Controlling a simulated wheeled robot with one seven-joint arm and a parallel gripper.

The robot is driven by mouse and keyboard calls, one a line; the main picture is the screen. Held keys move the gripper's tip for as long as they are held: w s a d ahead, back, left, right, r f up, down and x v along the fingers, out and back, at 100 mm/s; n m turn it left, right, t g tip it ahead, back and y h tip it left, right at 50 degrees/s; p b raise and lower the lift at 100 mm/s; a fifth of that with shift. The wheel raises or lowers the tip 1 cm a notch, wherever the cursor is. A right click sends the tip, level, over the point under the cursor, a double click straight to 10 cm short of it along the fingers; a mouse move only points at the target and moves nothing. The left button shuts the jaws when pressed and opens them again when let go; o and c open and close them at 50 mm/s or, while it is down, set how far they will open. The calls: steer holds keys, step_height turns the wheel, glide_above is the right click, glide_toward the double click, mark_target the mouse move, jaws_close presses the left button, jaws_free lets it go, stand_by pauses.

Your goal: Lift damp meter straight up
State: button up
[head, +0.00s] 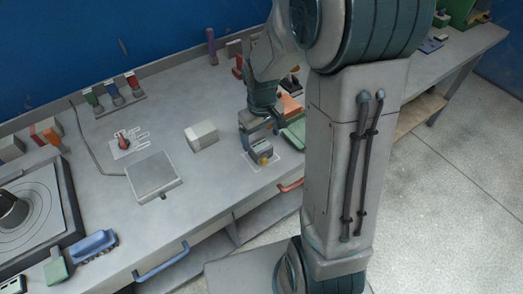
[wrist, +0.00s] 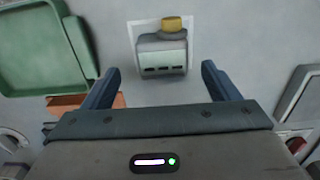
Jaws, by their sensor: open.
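The damp meter (wrist: 161,55) is a small grey block with a yellow knob on top and dark slots on its front. It sits on a pale marked square on the bench in the wrist view, and it also shows in the head view (head: 261,152) near the bench's front edge. My gripper (wrist: 157,80) is open, with its two dark blue fingers spread apart. In the wrist view the meter lies beyond the fingertips, roughly centred between them. In the head view my gripper (head: 256,143) is close behind the meter. I cannot tell whether they touch.
A green tray (wrist: 40,45) lies beside the meter, with an orange piece (wrist: 85,101) near it. A white-grey block (head: 201,135) and a flat grey plate (head: 153,174) stand on the grey bench (head: 215,195) to the left. Bare bench surrounds the meter's left side.

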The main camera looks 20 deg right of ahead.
mark_target(261, 145)
steer(key=shift+s+a+f, duration=0.1)
steer(key=shift+f, duration=2.05)
steer(key=c, duration=1.3)
steer(key=shift+r, duration=0.15)
